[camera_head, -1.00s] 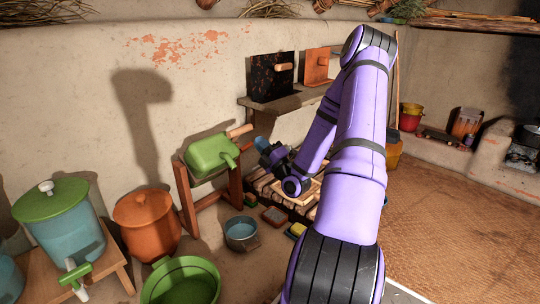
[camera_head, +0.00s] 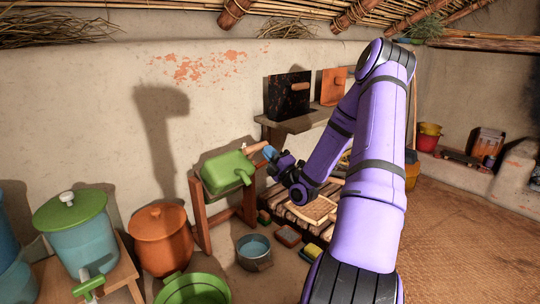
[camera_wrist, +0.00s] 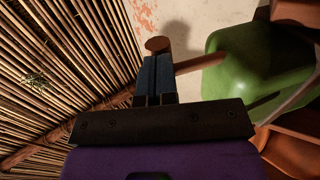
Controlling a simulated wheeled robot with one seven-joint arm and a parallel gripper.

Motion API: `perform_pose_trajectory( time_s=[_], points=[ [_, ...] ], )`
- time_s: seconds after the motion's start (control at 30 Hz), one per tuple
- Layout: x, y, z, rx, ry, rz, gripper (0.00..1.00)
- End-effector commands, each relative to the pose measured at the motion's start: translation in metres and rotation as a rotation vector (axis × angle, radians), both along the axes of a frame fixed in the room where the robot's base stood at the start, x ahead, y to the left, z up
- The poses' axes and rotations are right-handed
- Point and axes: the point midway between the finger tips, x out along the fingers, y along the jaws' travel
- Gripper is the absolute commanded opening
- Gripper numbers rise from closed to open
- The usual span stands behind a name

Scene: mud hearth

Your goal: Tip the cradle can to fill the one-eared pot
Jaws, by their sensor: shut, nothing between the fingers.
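The green cradle can (camera_head: 222,170) hangs in a wooden cradle frame (camera_head: 201,215), with a wooden handle (camera_head: 254,148) sticking out at its upper right. The can (camera_wrist: 250,60) and its handle (camera_wrist: 200,62) also show in the wrist view. My gripper (camera_head: 268,152) is shut and empty at the handle's outer end. In the wrist view its dark blue fingertips (camera_wrist: 156,62) overlap the handle near its round end; I cannot tell whether they touch. A small grey pot (camera_head: 254,262), bluish inside, stands on the floor below the can's spout side; its ear is not clear.
An orange lidded pot (camera_head: 160,240), a teal dispenser with a green lid (camera_head: 75,240) and a green basin (camera_head: 192,290) stand at left. A slatted low table (camera_head: 290,210) lies below my arm. A wall shelf (camera_head: 300,124) is behind. Woven floor at right is clear.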

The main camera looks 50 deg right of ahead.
Motion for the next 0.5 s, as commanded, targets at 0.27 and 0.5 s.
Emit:
perform_pose_trajectory(
  time_s=[0.27, 0.5],
  points=[
    [0.017, 0.0, 0.02, 0.0, 0.128, 0.002, 0.0],
    [0.04, -0.001, 0.039, 0.008, 0.29, 0.001, 0.0]
  ],
)
